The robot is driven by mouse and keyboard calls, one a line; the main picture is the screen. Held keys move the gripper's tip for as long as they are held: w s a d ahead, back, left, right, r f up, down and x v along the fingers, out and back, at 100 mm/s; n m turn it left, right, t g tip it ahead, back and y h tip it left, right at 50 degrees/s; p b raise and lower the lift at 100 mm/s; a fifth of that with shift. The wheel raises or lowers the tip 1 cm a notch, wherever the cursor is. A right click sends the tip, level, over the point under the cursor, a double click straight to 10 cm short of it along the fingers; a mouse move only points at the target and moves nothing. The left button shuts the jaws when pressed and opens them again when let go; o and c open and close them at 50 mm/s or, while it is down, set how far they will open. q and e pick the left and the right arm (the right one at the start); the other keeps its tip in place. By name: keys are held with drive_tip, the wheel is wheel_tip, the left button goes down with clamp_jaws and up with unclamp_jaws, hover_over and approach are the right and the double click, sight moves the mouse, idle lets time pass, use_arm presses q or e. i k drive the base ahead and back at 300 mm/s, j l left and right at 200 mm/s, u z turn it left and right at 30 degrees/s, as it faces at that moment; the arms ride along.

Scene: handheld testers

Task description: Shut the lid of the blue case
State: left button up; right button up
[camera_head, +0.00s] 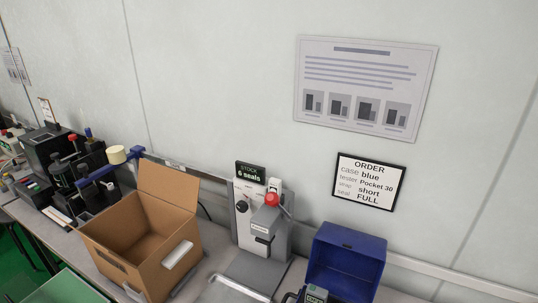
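The blue case (346,258) is at the bottom right of the head view, on the bench against the wall. Its lid stands open and raised, with the hollow inner side showing. A handheld tester (316,294) with a small greenish screen shows at the bottom edge, in front of the lid's left part. The lower part of the case is cut off by the picture's edge, so I cannot tell how the tester sits in it.
An open cardboard box (112,268) stands left of a grey press (262,232) with a red knob. The press is close to the case's left side. An order card (369,182) hangs above the case. Black devices (70,160) crowd the far left.

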sight(348, 263)
drive_tip(key=j+z, duration=0.2)
drive_tip(key=z, duration=0.15)
drive_tip(key=j+z, duration=0.2)
drive_tip(key=z, duration=0.15)
drive_tip(key=j+z, duration=0.15)
drive_tip(key=z, duration=0.2)
